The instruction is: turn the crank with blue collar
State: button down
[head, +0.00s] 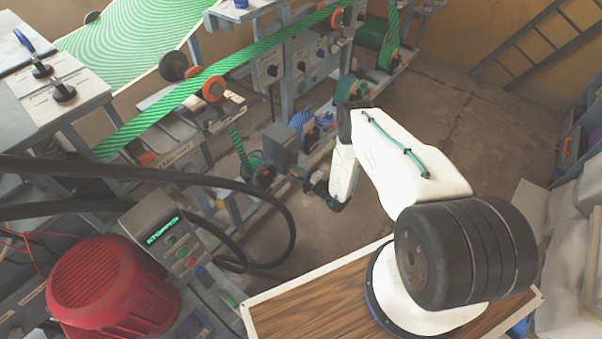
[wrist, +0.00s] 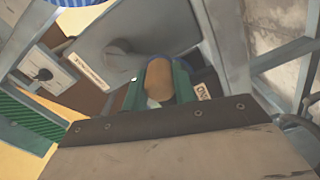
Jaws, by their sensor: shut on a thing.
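My gripper (wrist: 160,84) is shut on a rounded brown-orange handle (wrist: 159,76) in the wrist view, with one green finger on each side. The handle seems to be the grip of the crank. A dark bluish edge shows just behind it, but I cannot tell for sure that this is the blue collar. In the head view my gripper (head: 299,173) reaches left to the low front of the machine, beside a grey box. The handle is too small and hidden to make out there.
A grey box (wrist: 130,45) with a dark round knob stands close behind the handle. A blue striped roll (head: 302,122) is above my gripper. Machine posts and rollers stand around it. Open floor (head: 425,130) lies to the right. A red motor (head: 105,285) stands at lower left.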

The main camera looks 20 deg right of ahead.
aim_at(294, 172)
jog(key=m, duration=0.1)
jog(key=a+r+m, duration=0.1)
jog(key=m, duration=0.1)
jog(key=r+m, duration=0.1)
jog(key=m, duration=0.1)
jog(key=shift+s+a+r, duration=0.2)
jog(key=shift+s+a, duration=0.05)
jog(key=shift+a, duration=0.15)
jog(key=shift+s+a+r+m, duration=0.1)
jog(key=shift+r+m, duration=0.3)
jog(key=shift+m, duration=0.5)
jog(key=shift+d+r+m, duration=0.1)
jog(key=shift+r+m, duration=0.3)
jog(key=shift+m, duration=0.5)
jog(key=shift+s+a+r+m, duration=0.1)
jog(key=shift+r+m, duration=0.3)
jog(key=shift+m, duration=0.5)
jog(key=c, duration=1.1)
grip_release()
jog(key=v, duration=0.7)
jog(key=shift+s+d, duration=0.2)
jog(key=shift+s, duration=0.15)
